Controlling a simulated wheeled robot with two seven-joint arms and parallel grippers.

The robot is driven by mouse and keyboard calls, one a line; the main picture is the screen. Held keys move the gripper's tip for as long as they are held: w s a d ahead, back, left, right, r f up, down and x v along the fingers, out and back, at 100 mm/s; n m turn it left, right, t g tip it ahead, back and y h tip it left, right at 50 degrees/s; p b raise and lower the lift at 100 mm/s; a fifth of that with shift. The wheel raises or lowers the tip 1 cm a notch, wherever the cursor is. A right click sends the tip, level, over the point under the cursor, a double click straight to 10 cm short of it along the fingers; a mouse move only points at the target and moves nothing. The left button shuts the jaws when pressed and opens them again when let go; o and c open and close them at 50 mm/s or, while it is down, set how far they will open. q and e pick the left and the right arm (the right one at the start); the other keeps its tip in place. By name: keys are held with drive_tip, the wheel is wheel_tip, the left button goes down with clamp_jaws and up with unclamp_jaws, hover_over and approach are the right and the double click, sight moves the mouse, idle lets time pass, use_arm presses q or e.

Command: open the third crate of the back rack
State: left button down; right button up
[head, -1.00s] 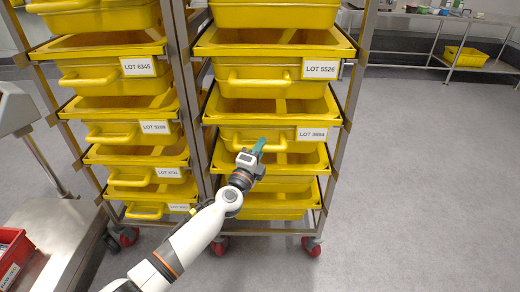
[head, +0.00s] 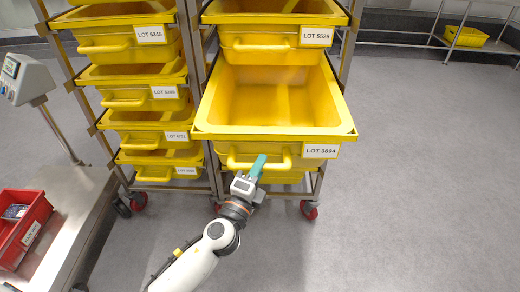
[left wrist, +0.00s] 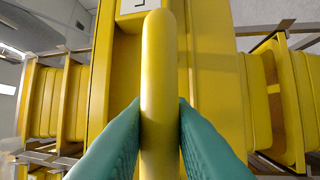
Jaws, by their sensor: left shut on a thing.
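The yellow crate labelled LOT 3694 (head: 207,131) is pulled out of the right-hand rack toward me, and its empty inside shows. My left gripper (head: 257,165) is shut on the crate's front handle (head: 280,161). In the left wrist view the two teal fingers (left wrist: 160,130) press on both sides of the yellow handle bar (left wrist: 158,60). The crate labelled LOT 5526 (head: 262,48) sits in the rack above it. My right gripper is not in view.
Another rack of yellow crates (head: 150,97) stands to the left. A steel cart (head: 75,205) carries a red bin (head: 22,225) at the left. A steel table (head: 400,38) stands at the back right. The floor (head: 430,180) on the right is clear.

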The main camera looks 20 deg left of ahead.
use_arm(q)
drive_tip(key=s, duration=0.1)
drive_tip(key=s+d, duration=0.1)
drive_tip(key=s, duration=0.1)
drive_tip(key=shift+s+f, duration=0.15)
drive_tip(key=shift+s, duration=0.1)
drive_tip(key=shift+s+d, duration=0.15)
drive_tip(key=shift+s, duration=0.35)
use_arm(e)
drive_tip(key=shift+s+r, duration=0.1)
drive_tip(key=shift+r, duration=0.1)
use_arm(q)
drive_tip(key=c, duration=1.3)
unclamp_jaws()
